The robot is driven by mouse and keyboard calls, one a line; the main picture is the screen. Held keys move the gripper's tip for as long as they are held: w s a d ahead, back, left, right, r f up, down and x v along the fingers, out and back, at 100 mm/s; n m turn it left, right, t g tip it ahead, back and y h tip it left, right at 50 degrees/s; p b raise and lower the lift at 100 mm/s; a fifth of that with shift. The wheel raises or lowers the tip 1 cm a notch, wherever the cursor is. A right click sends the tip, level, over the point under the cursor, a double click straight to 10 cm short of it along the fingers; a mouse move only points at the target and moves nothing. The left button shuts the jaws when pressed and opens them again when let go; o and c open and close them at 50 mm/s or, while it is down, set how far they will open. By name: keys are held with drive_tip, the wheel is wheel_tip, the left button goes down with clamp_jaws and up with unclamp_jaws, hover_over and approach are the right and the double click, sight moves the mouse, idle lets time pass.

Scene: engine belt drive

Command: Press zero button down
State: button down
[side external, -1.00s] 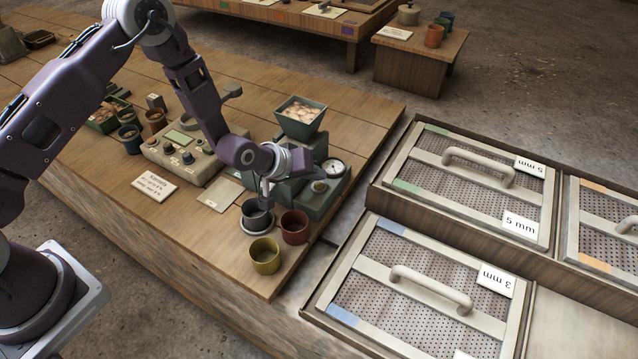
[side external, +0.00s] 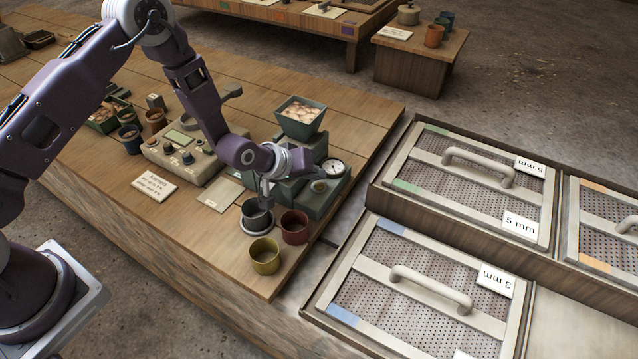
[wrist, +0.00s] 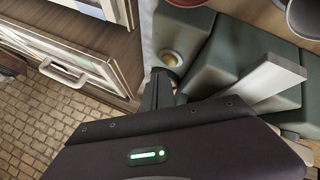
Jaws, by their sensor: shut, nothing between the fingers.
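No button lettered zero can be read in either view. A beige control box (side external: 183,150) with a small display and several small knobs or buttons stands left of my gripper in the side view. A green machine (side external: 325,200) with a dial gauge carries a small round brass-coloured piece (side external: 319,186) on its sloped front. That piece seems to show in the wrist view (wrist: 170,58), just beyond my fingertips. My gripper (side external: 265,200) is shut and empty, pointing down beside the green machine, above or behind a dark cup in the side view. In the wrist view my gripper (wrist: 160,78) partly hides the green housing.
A dark cup (side external: 255,219), a red cup (side external: 295,228) and a yellow cup (side external: 265,257) stand close by my gripper. A hopper (side external: 302,114) of pale pieces rises behind it. Sieve trays (side external: 430,285) lie to the right. A lettered card (side external: 154,186) lies on the bench.

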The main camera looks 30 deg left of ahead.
sight(316, 186)
drive_tip(key=shift+f, duration=0.15)
idle(0.7)
drive_tip(key=shift+f, duration=0.3)
drive_tip(key=shift+f, duration=0.4)
idle(0.5)
drive_tip(key=shift+r, duration=0.85)
drive_tip(key=shift+r, duration=2.5)
